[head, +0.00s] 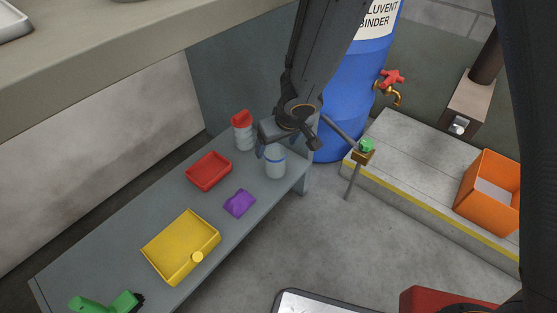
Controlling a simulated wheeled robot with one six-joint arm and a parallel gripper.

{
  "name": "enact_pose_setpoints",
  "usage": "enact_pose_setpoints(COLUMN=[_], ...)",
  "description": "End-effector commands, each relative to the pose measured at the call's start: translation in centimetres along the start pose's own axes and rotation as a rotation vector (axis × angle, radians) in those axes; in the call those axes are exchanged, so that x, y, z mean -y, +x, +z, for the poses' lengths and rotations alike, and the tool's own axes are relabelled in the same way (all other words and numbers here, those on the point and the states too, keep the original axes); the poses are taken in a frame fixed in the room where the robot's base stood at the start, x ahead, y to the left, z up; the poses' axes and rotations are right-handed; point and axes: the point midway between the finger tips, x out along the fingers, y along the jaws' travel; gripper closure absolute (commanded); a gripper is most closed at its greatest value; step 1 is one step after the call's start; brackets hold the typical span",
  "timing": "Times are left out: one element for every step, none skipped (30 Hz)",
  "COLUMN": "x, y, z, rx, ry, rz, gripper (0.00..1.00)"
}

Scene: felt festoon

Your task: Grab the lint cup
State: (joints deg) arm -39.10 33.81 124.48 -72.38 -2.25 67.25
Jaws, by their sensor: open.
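A pale grey cup with a blue band (275,164), which I take for the lint cup, stands upright near the right end of the grey bench. My gripper (274,150) is open, close over the cup in this view, and it hides the cup's top. I cannot tell whether the fingers are around the cup or only above it, or whether they touch it.
The bench (110,263) also holds a ribbed container with a red top (242,130), a red tray (209,170), a purple piece (239,204), a yellow tray (180,245) and a green tool (108,303). A blue drum (352,95) stands behind my arm.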

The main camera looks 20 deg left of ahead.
Motion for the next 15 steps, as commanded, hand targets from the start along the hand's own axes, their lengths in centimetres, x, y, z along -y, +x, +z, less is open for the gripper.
enact_pose_setpoints(x=[0.0, 0.0, -0.1, -0.1, -0.1, -0.2, -0.2, -0.3, -0.3, -0.4, -0.5, -0.6, -0.7, -0.7, -0.8], y=[0.8, 1.1, 1.5, 1.8, 2.2, 2.6, 2.9, 3.3, 3.7, 4.0, 4.3, 4.9, 5.2, 5.5, 5.8], z=[0.1, 0.2, 0.2, 0.3, 0.4, 0.4, 0.5, 0.6, 0.7, 0.7, 0.8, 0.9, 1.0, 1.0, 1.1], rx=[0.0, 0.0, 0.0, 0.0, 0.0, 0.0, 0.0, 0.0, 0.0, 0.0, 0.0, 0.0, 0.0, 0.0, 0.0], ry=[-0.002, -0.003, -0.004, -0.004, -0.005, -0.005, -0.005, -0.006, -0.006, -0.006, -0.006, -0.006, -0.006, -0.005, -0.005], rz=[-0.001, -0.001, -0.001, -0.001, -0.002, -0.002, -0.002, -0.002, -0.002, -0.002, -0.002, -0.002, -0.002, -0.002, -0.002], gripper=[0.25, 0.25, 0.25, 0.25, 0.25, 0.25, 0.25, 0.25, 0.25, 0.25, 0.25, 0.25, 0.25, 0.25, 0.25])
